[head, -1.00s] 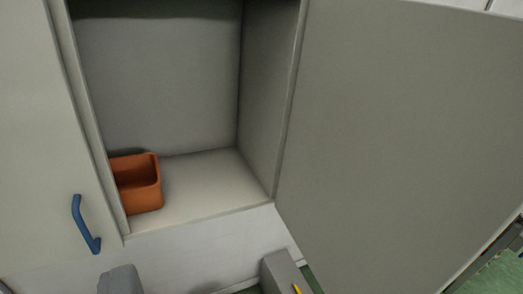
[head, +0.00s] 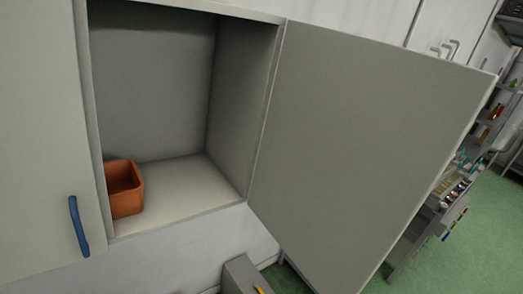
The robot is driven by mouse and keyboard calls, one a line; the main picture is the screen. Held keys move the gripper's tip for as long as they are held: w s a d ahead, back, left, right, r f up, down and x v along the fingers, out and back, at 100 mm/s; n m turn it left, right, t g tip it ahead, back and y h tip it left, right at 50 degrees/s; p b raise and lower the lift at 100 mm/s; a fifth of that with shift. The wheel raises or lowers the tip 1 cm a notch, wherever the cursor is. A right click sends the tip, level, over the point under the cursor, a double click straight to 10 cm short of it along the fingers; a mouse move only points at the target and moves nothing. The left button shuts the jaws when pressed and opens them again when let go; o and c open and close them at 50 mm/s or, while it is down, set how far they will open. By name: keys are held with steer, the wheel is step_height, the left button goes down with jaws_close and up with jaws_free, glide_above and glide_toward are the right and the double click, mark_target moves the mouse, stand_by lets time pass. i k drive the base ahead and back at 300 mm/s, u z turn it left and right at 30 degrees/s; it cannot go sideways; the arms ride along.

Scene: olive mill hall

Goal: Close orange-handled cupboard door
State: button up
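A cupboard door (head: 355,150) stands wide open to the right, with its plain grey inner face towards me. Its hinge side runs along the right edge of the open cupboard (head: 155,90). No orange handle shows; the door's outer face is hidden. A closed door with a blue handle (head: 79,227) is on the left. My gripper is not in view, so I cannot see whether it touches anything.
An orange-brown open box (head: 125,189) sits at the left on the cupboard floor. A grey block (head: 240,274) with a yellow mark is below the cupboard. Beyond the door, a workbench (head: 440,215) with small items stands on green floor (head: 470,245).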

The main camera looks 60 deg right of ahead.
mark_target(358, 132)
steer(key=u, duration=1.15)
steer(key=k, duration=2.4)
steer(key=z, duration=1.35)
steer(key=i, duration=1.05)
